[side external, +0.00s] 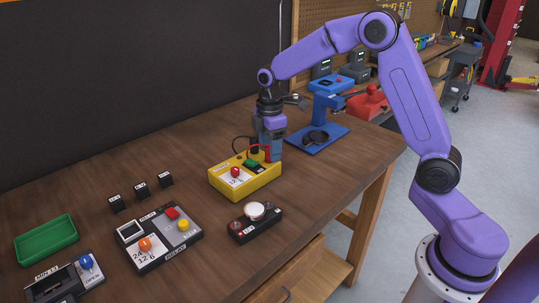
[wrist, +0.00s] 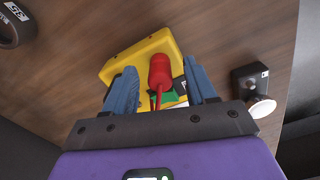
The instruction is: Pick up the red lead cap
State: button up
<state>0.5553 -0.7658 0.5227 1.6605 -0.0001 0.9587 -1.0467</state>
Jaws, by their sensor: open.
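The red lead cap (wrist: 159,68) is a red cylinder with a thin red lead, seen in the wrist view over the yellow box (wrist: 142,52). In the side view the red cap (side external: 267,154) shows as a small red piece at the back right of the yellow box (side external: 244,182), partly hidden by my gripper. My gripper (wrist: 161,84) is open, with one blue finger on each side of the cap. There appears to be a gap between the cap and each finger. In the side view my gripper (side external: 268,150) points down at the box's back right end.
The yellow box carries a red knob (side external: 235,172), a green button (side external: 252,163) and a black cap (side external: 254,149) beside my gripper. A blue stand (side external: 318,138) is behind to the right. A black device (side external: 254,224) with a white button is in front.

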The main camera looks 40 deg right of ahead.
grip_shut()
dwell(0.3)
